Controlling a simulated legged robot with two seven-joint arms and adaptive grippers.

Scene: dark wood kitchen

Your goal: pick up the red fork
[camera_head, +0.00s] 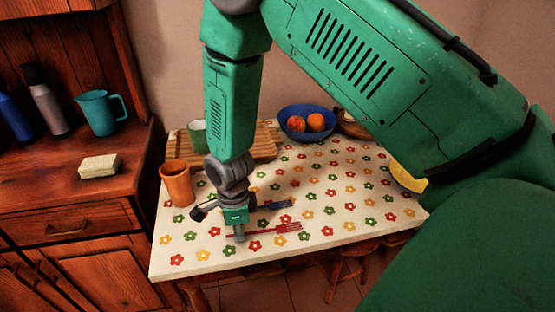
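The red fork (275,230) lies on the flowered tablecloth near the table's front edge, its tines to the right. My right gripper (219,226) points down over the fork's handle end at the left. Its fingers look spread apart, one dark finger to the left and one grey finger in front of the handle. The finger hides part of the handle; I cannot tell whether it touches it. My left gripper is not in view.
An orange cup (177,183) stands left of my gripper. A wooden board (265,142), a green cup (197,136), a blue fruit bowl (294,132) and a yellow bowl (407,180) are farther off.

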